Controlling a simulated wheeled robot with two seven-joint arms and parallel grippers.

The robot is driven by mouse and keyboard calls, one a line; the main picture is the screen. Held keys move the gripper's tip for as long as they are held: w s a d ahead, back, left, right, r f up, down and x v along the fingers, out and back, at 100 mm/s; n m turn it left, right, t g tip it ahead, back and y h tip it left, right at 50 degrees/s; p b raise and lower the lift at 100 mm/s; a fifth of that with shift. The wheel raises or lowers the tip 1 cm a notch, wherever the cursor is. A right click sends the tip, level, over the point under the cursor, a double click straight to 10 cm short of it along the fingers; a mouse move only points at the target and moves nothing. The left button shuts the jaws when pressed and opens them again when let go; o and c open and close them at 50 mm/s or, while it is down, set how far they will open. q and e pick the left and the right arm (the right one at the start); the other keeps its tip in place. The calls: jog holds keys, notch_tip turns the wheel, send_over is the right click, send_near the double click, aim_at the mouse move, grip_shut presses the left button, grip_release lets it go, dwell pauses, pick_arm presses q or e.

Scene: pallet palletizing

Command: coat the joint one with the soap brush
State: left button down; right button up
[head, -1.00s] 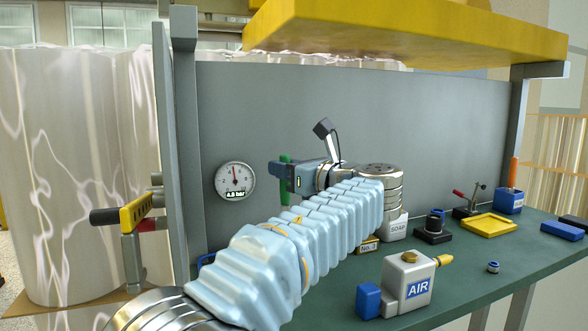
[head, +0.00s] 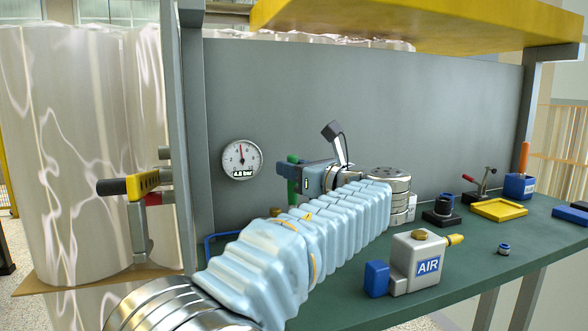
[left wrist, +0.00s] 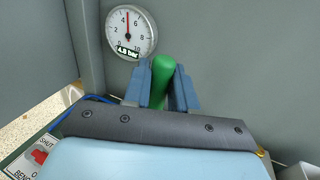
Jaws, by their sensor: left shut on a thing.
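My left gripper (head: 291,178) is in front of the grey back panel, right of and slightly below the gauge. It is shut on a green handle (head: 293,190), taken to be the soap brush. In the left wrist view, the green handle (left wrist: 162,75) stands between the two blue-grey fingers. The brush's bristles are hidden. I cannot make out joint one. A blue hose (head: 213,240) shows left of my arm, and also in the left wrist view (left wrist: 72,96). My right gripper is not in view.
A pressure gauge (head: 241,160) on the back panel (head: 370,95) reads about 4.8 bar. On the green bench (head: 480,250) are a grey AIR unit (head: 418,262), a yellow tray (head: 499,209), a blue cup (head: 520,186) and a small ring fitting (head: 504,249).

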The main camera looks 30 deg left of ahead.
pick_arm(q)
jog(key=shift+f+b, duration=0.4)
jog(key=shift+f, duration=0.25)
dwell(0.5)
jog(key=shift+s+a+r+p, duration=0.15)
jog(key=shift+s+p, duration=0.05)
jog(key=shift+p, duration=0.65)
jog(key=shift+w, duration=0.15)
jog(key=shift+f, duration=0.25)
dwell(0.4)
